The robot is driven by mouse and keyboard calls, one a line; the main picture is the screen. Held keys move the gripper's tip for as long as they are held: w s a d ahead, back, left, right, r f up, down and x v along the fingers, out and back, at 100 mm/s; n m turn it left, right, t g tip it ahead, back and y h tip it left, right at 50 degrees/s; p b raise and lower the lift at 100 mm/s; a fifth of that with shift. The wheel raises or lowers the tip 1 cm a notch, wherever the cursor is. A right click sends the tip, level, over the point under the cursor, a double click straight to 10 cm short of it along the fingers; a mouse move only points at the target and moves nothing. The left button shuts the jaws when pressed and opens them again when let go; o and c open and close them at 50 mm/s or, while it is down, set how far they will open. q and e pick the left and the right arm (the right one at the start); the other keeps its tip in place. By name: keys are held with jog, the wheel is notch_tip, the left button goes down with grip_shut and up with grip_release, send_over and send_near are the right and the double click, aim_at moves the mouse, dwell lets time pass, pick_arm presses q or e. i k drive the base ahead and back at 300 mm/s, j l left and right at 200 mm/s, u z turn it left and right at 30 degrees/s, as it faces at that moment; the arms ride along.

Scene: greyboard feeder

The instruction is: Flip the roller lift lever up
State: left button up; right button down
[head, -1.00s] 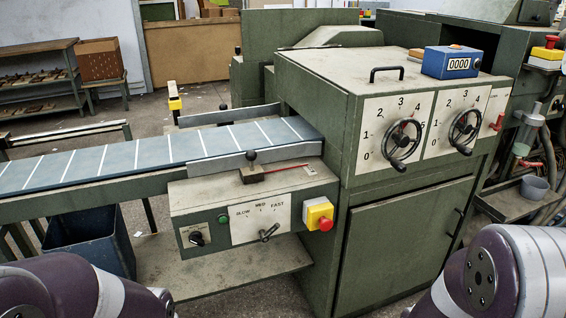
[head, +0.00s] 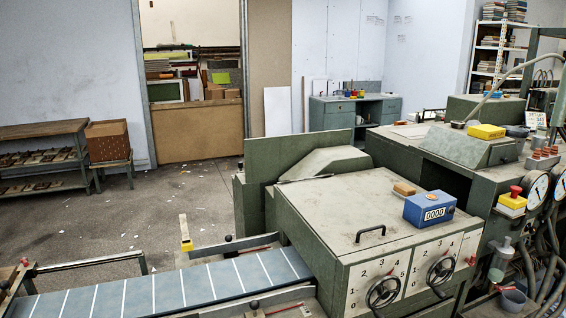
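The green feeder machine (head: 330,215) stands at the lower centre right of the head view. On its front, right of two black handwheels (head: 383,292) and (head: 441,271), is a white plate with a small red-tipped lever (head: 473,261). It may be the roller lift lever, but its label is too small to read. The lever's exact angle is hard to tell. Neither of my grippers is in view.
A blue striped belt (head: 170,285) runs in from the lower left. On the machine's top are a blue counter box (head: 430,207) and a black handle (head: 370,232). Gauges, hoses and a grey cup (head: 513,299) crowd the right. Open floor (head: 170,210) lies behind the belt.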

aim_at(472, 262)
jog(key=z, duration=1.3)
jog(key=i+l+z, duration=0.1)
jog(key=i+l, duration=0.25)
jog(key=i, duration=0.15)
jog(key=i+l+z, duration=0.1)
jog(key=i+l, duration=0.25)
jog(key=i, duration=0.15)
jog(key=i+l+z, duration=0.1)
jog(key=i+l, duration=0.2)
jog(key=i, duration=0.2)
